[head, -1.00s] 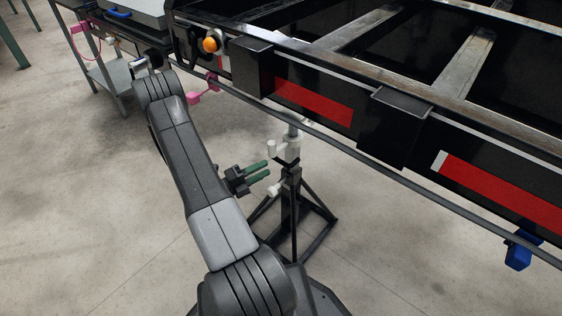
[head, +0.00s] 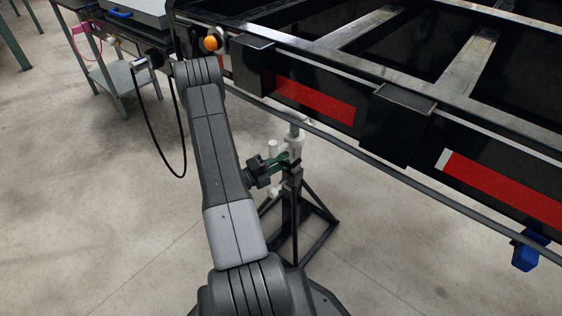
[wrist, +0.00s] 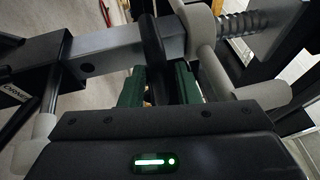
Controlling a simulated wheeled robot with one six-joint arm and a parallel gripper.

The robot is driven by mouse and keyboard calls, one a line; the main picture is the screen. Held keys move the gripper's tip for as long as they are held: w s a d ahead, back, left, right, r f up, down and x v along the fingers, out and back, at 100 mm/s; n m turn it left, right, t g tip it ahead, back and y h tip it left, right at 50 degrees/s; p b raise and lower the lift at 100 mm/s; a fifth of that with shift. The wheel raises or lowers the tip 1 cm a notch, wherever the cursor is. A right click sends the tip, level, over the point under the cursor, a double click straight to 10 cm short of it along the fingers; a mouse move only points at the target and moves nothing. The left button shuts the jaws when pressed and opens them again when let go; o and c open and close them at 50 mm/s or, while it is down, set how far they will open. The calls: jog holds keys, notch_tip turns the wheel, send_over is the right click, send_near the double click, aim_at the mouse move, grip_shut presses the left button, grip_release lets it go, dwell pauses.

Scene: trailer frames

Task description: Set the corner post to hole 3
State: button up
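The corner post stand (head: 293,205) has a black braced base on the floor and a pale upper part (head: 294,143) under the trailer's side rail. In the wrist view its grey bar (wrist: 105,55) lies across the picture, with one dark hole showing near a black sleeve (wrist: 38,85). Pale fittings and a spring (wrist: 238,22) sit to the right. My gripper (head: 283,162) has green fingers and is at the stand, below the rail. In the wrist view the fingers (wrist: 158,85) stand apart on both sides of a dark upright piece; firm contact is not clear.
The trailer frame (head: 400,118) with red-white strips runs above and to the right. An orange lamp (head: 211,43) and a blue part (head: 525,256) are on it. A grey cart (head: 118,76) stands at the upper left. The floor at left is clear.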

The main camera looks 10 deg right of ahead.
aim_at(291, 147)
grip_shut()
notch_tip(291, 147, up, 4)
jog(key=p, duration=0.3)
jog(key=shift+r+p, duration=0.2)
jog(key=shift+p, duration=0.15)
jog(key=shift+f, duration=0.1)
jog(key=shift+o, duration=1.4)
grip_release()
jog(key=shift+a+f, duration=0.1)
jog(key=shift+a, duration=0.05)
jog(key=p+v, duration=0.2)
jog(key=v, duration=1.1)
jog(key=shift+a, duration=0.25)
jog(key=shift+d, duration=0.1)
